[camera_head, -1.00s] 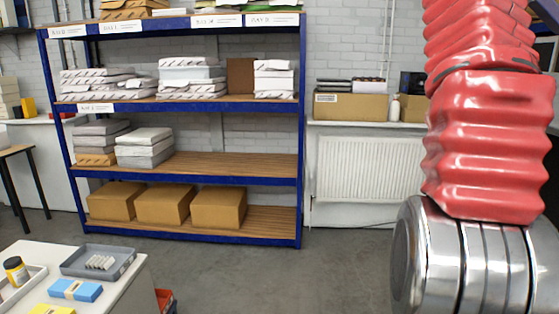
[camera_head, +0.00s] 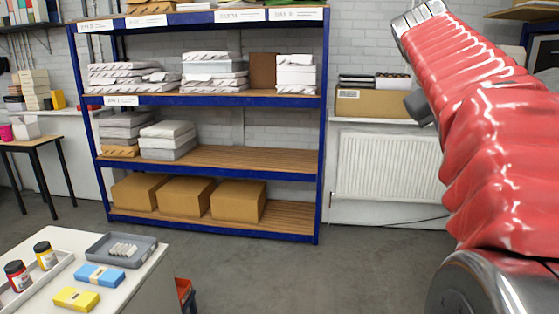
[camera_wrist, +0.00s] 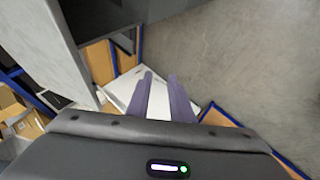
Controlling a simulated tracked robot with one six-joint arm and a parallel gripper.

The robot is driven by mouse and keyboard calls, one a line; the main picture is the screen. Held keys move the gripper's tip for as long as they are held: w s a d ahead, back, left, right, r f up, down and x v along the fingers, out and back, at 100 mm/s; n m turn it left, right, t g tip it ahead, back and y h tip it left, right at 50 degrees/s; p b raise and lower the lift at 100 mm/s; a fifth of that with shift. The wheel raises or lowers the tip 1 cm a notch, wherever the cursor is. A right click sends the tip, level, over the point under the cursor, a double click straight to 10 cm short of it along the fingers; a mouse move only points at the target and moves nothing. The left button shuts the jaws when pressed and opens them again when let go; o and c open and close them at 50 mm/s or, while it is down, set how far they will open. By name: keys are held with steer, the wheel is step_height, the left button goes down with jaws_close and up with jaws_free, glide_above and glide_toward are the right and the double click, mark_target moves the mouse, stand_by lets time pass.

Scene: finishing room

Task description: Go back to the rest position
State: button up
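My gripper (camera_wrist: 160,78) shows in the wrist view as two purple-grey fingers side by side. A narrow gap lies between them, with a pale surface behind and nothing held. In the head view my arm fills the right side, its red ribbed sleeve sloping up to the left to a silver joint at the top edge. A dark grey part juts out from behind the sleeve; I cannot tell whether it belongs to my gripper.
A blue-framed shelf (camera_head: 212,99) with stacked packs and cardboard boxes stands against the back wall. A white table (camera_head: 149,288) at lower left holds a grey tray (camera_head: 93,245), jars, a blue pack (camera_head: 99,275) and a yellow pack (camera_head: 76,299). Grey floor is free before the shelf.

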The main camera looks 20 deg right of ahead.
steer(key=w+a+f+t+y, duration=0.1)
steer(key=a+f+t+y, duration=0.3)
steer(key=a+f, duration=1.5)
steer(key=s+a+f+n+y, duration=0.1)
steer(key=s+a+f, duration=0.2)
steer(key=a, duration=0.3)
steer(key=s+a+f+n+y, duration=0.1)
steer(key=s+a+f+y, duration=0.1)
steer(key=s+a+f, duration=0.2)
steer(key=s+a+f+n+y, duration=0.1)
steer(key=s+a+f, duration=0.3)
steer(key=a, duration=0.5)
step_height(320, 180, down, 2)
steer(key=shift+f+g+y, duration=0.2)
steer(key=shift+g+y, duration=0.1)
steer(key=shift+d, duration=0.1)
